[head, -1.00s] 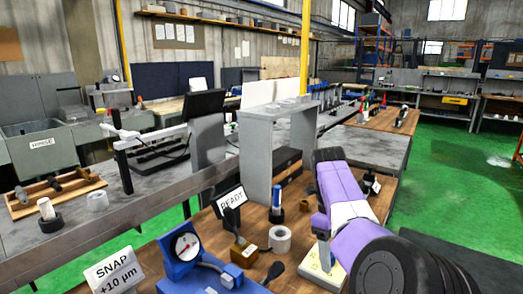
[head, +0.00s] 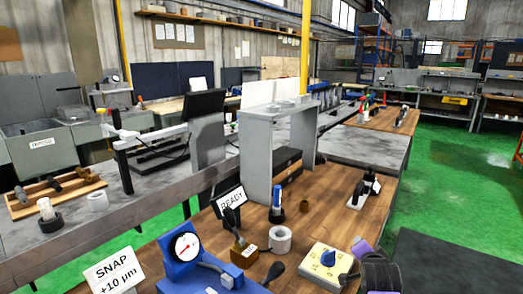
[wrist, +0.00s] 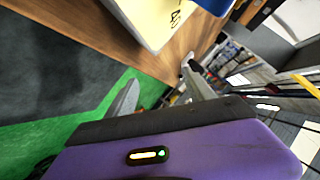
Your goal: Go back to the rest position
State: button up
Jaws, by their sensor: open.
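My gripper (wrist: 160,76) is open, its two grey fingers spread apart with nothing between them in the wrist view. My purple and black arm shows only at the bottom right of the head view, beside the right end of the near wooden table (head: 330,215). A pale yellow box with a blue knob (head: 327,260) stands on that table, just left of my arm and apart from it. Part of the yellow box shows at the top of the wrist view (wrist: 150,18). The gripper fingers cannot be made out in the head view.
A blue dial gauge stand (head: 185,255), a white ring (head: 280,240), a READY sign (head: 230,203) and a SNAP sign (head: 113,275) stand on the table. A grey arch-shaped frame (head: 255,160) is behind. Green floor (head: 445,195) lies open to the right.

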jog(key=s+a+r+n+t+y, duration=0.1)
jog(key=s+a+n, duration=0.3)
jog(key=s, duration=1.6)
jog(key=s+a+r+n+t+y, duration=0.1)
jog(key=s+a+n, duration=0.3)
jog(key=s, duration=1.6)
jog(key=s+a+r+n+t+y, duration=0.1)
jog(key=s+a+n+y, duration=0.1)
jog(key=s, duration=1.8)
jog(key=shift+a+r+n, duration=0.3)
jog(key=shift+a+n, duration=0.6)
jog(key=shift+n, duration=0.3)
